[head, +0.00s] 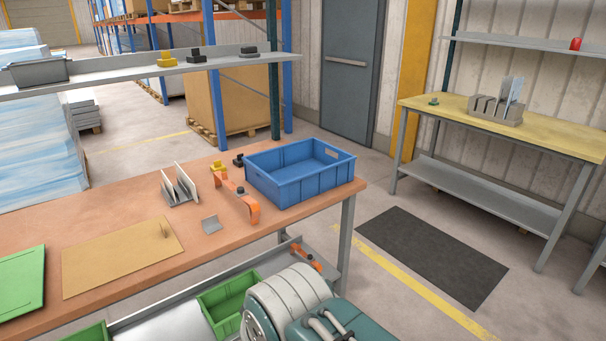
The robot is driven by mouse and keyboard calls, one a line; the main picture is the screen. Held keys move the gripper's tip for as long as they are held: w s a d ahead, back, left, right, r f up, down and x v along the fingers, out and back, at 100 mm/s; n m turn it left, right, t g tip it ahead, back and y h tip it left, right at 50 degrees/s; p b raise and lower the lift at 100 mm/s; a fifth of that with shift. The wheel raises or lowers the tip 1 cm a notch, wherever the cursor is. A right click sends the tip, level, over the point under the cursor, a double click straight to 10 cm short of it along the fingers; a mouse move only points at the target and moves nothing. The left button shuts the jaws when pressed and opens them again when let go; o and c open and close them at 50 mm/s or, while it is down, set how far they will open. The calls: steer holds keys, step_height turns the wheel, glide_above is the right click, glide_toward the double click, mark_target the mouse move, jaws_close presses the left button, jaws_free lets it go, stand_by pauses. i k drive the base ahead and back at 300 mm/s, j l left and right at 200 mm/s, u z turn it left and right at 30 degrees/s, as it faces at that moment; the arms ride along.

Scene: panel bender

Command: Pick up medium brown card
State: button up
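A medium brown card (115,262) lies flat on the brown-topped workbench (110,215), left of the middle. A small hook-like piece or handle stands up from the card near its right end. The card's top face is otherwise bare, and nothing touches it from above. Parts of my own arm or body show at the bottom centre, right of the card and apart from it. My gripper's fingers do not show in this view.
A green panel (22,281) lies left of the card. A grey shelf (130,75) spans above the bench's back.

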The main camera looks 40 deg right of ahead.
mark_target(86, 266)
steer(key=i, duration=1.55)
